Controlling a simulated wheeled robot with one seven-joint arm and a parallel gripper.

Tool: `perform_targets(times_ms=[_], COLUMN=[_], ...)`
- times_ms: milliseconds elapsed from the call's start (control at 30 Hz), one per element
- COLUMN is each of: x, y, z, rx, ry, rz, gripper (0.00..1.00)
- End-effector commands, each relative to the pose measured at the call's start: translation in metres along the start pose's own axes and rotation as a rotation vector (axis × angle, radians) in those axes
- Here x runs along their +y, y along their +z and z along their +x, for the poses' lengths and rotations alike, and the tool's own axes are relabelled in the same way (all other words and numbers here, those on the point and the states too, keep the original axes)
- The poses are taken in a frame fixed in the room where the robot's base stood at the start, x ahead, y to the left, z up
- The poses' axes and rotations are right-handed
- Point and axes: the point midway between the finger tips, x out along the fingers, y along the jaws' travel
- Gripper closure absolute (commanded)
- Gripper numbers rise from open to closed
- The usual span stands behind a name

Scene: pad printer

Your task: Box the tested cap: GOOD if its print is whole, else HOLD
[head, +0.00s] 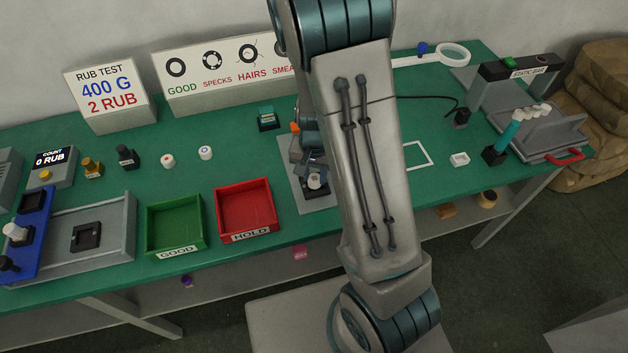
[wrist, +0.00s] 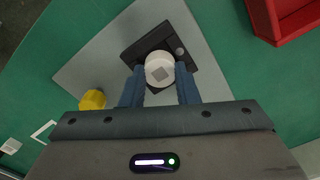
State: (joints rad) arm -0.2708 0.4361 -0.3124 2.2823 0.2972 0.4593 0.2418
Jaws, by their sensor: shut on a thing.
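A white round cap (wrist: 160,68) sits at a black holder (wrist: 133,53) on a grey plate in the wrist view. A grey square shows on its upper face; I cannot make out a ring print or whether it is whole. My gripper (wrist: 160,88) is shut on the cap, one blue finger on each side. In the head view the cap (head: 315,181) is small and partly hidden by my arm. The green GOOD box (head: 175,228) and the red HOLD box (head: 245,208) stand left of it, both empty. The HOLD box also shows in the wrist view (wrist: 296,25).
A sign (head: 222,75) pictures GOOD, SPECKS and HAIRS prints; another (head: 105,95) reads 400 G, 2 RUB. The counter (head: 50,165) reads 0 RUB. Two small white caps (head: 167,160) (head: 205,152) stand behind the boxes. A static bar (head: 525,68) is at right.

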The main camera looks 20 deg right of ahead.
Motion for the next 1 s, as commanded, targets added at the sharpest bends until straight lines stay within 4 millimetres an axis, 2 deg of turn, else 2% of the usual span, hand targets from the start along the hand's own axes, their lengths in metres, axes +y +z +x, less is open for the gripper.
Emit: perform_targets(times_ms=[300,1000], x=[0.000,0.000], y=[0.000,0.000], z=[-0.023,-0.060], rx=[0.001,0.000], ry=[0.000,0.000], rz=[0.000,0.000], gripper=[1.00,1.00])
